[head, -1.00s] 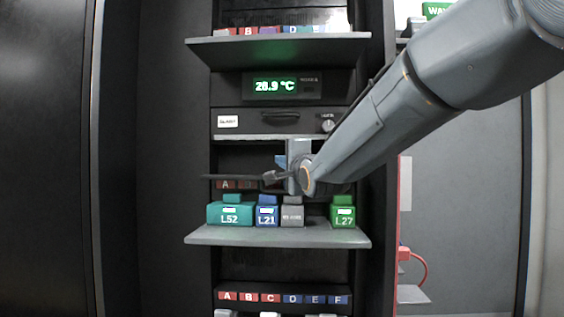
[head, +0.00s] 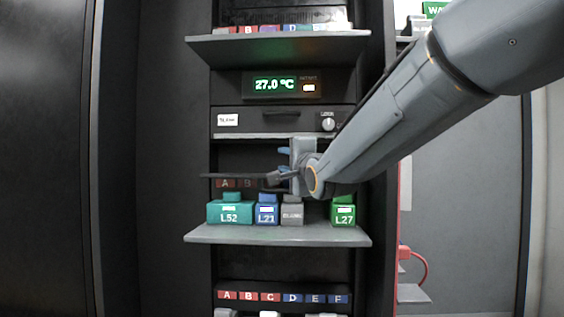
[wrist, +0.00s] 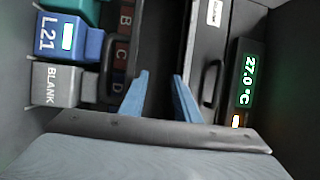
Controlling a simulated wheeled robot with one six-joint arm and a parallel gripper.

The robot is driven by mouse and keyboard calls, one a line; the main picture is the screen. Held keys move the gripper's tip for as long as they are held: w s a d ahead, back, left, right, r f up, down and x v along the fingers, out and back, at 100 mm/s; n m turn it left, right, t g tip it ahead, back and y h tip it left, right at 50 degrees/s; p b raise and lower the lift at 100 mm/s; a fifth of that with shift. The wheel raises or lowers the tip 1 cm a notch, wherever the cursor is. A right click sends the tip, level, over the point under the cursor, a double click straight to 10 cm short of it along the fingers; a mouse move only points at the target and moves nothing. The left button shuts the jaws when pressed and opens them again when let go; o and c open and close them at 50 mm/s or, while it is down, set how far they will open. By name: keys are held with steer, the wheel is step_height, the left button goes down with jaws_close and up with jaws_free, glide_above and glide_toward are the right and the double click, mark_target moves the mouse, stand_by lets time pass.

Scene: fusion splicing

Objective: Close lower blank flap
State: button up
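The lower blank flap (head: 222,176) shows in the head view as a thin dark panel, nearly edge-on, sticking out above the lower shelf's modules. A dark handle (wrist: 108,55) shows left of my fingers in the wrist view and seems to belong to it. My gripper (head: 281,164) is at the flap's right part in the head view. Its blue fingers stand apart in the wrist view (wrist: 160,76), with nothing visible between them. Whether a finger touches the flap cannot be told. My gripper and arm hide the flap's right end.
A panel (head: 250,121) with a handle and white label is just above. Over it a display (head: 274,85) reads 27.0 °C. The lower shelf (head: 276,235) holds teal L52 (head: 228,213), blue L21 (head: 267,214), grey BLANK (head: 292,214) and green L27 (head: 343,214).

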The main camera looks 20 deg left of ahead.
steer(key=v, duration=0.5)
steer(key=shift+b, duration=0.35)
